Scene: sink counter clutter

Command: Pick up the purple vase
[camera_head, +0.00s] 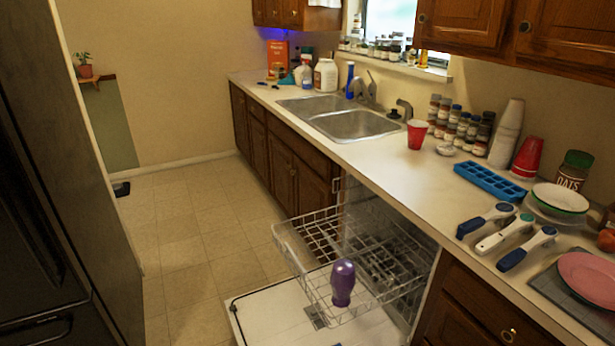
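The purple vase (343,283) is glossy, with a rounded top and a narrower lower part. It appears upright over the front of the pulled-out dishwasher rack (296,232), above the lowered dishwasher door (270,318). From this angle I cannot tell whether it rests on the rack's wires or on something below. Neither of my grippers shows in the head view.
The counter (395,172) on the right holds a blue ice tray (489,181), brushes, stacked cups, plates and jars. A double sink (352,124) lies further back. The dark refrigerator (60,190) stands at left. The tiled floor (195,225) between is clear.

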